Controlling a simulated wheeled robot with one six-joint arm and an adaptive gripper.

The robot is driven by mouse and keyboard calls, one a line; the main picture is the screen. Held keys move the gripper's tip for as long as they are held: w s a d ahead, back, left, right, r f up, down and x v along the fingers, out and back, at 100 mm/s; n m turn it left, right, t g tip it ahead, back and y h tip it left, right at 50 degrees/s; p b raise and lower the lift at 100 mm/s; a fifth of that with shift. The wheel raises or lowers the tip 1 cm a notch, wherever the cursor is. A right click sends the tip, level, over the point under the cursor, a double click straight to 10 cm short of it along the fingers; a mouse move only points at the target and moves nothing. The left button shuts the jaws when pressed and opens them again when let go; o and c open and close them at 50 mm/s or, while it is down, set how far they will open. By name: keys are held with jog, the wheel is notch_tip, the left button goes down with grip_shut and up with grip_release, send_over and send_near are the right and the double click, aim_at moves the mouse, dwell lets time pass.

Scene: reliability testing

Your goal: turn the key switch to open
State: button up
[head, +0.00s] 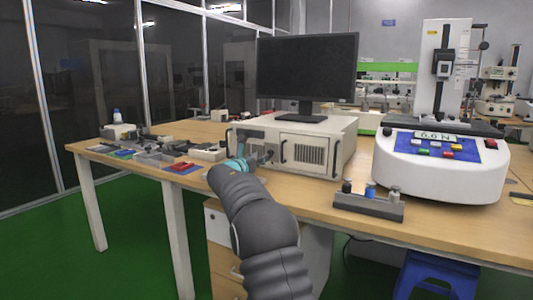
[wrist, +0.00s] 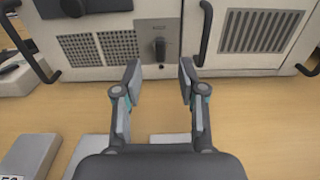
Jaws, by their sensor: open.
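The key switch (wrist: 160,48) is a small dark knob on a lighter square plate on the front of a beige metal case (wrist: 190,66). Its grip looks roughly upright in the wrist view. My gripper (wrist: 160,80) is open and empty, its two fingers spread in front of the plate, one to each side of the switch and apart from it. In the head view my gripper (head: 247,160) is close to the left part of the case (head: 345,150). The switch cannot be clearly made out there.
Black handles (wrist: 207,32) and vent grilles flank the switch plate. A monitor (head: 307,70) stands on the case. A white force tester (head: 440,165) and a small block with knobs (head: 368,207) are to the right. Grey blocks (wrist: 30,155) lie on the wooden bench.

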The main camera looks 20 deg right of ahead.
jog(key=shift+p+x, duration=0.65)
jog(key=shift+x, duration=2.4)
grip_shut()
